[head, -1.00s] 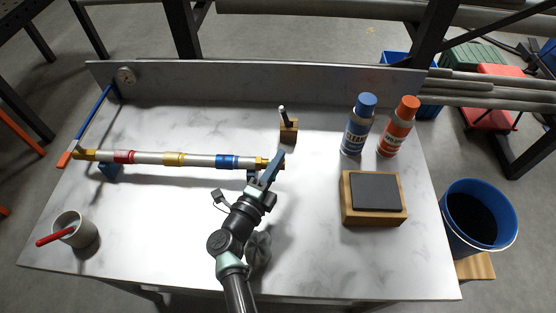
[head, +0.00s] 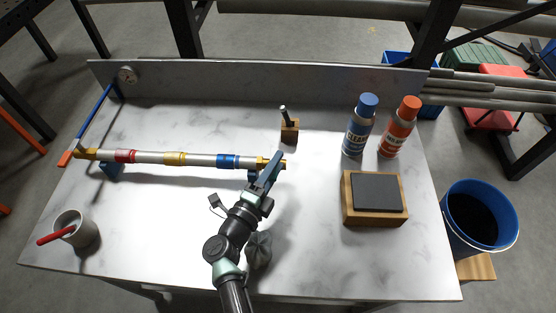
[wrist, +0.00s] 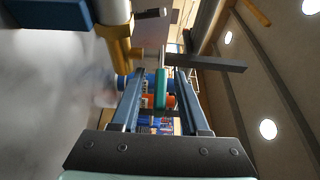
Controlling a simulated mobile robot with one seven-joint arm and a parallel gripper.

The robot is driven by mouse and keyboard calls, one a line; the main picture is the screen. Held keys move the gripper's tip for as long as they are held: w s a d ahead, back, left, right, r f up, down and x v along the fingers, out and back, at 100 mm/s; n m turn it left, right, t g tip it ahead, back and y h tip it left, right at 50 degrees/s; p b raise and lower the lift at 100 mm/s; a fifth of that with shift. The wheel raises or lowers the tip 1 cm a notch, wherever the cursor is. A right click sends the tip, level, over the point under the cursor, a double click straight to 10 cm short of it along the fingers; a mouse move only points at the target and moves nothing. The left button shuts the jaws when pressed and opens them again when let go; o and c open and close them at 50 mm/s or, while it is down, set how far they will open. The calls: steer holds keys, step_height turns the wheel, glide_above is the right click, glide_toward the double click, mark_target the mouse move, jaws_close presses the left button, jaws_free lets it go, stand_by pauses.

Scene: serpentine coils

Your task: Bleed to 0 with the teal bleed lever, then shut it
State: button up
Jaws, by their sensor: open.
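A horizontal pipe (head: 205,160) with red, yellow and blue bands lies across the table, with a brass fitting (head: 263,162) at its right end. My gripper (head: 278,156) is at that end, its blue fingers partly covering the fitting. In the wrist view a small upright teal lever (wrist: 161,88) shows between the two open fingers, with clear space on both sides. The brass fitting (wrist: 117,45) is just beyond the left finger there. The teal lever is hidden or too small to make out in the head view. A round gauge (head: 127,75) is at the back left; its reading is too small to tell.
A wooden block (head: 289,132) with an upright dark handle stands behind the fitting. Blue (head: 358,130) and orange (head: 399,130) bottles and a dark-topped wooden box (head: 374,198) are to the right. An orange-ended lever (head: 65,159) is far left.

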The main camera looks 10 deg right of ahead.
steer(key=b+v, duration=0.1)
steer(key=v, duration=1)
steer(key=shift+s, duration=0.25)
steer(key=shift+a+r, duration=0.1)
steer(key=w+a+r+n+t+y, duration=0.1)
steer(key=w+a+r+n+t, duration=0.2)
steer(key=r, duration=0.7)
steer(key=w+a+r+t+y, duration=0.15)
steer(key=w+r+t, duration=0.3)
steer(key=r, duration=0.55)
steer(key=s+a+r+n+t+y, duration=0.1)
steer(key=a+r+n+t+y, duration=0.15)
steer(key=r+n+y, duration=0.7)
steer(key=s+a+r+n+t+y, duration=0.1)
steer(key=s+r+n+t, duration=0.3)
steer(key=r, duration=1.2)
steer(key=s+d+r+n+h, duration=0.1)
steer(key=s+d+r+n, duration=0.3)
steer(key=r, duration=0.3)
steer(key=s+d+r+n+g+h, duration=0.1)
steer(key=s+d+r+n, duration=0.3)
steer(key=r, duration=0.3)
steer(key=shift+d+r+n, duration=0.15)
steer(key=shift+d+n, duration=0.05)
steer(key=shift+n, duration=0.25)
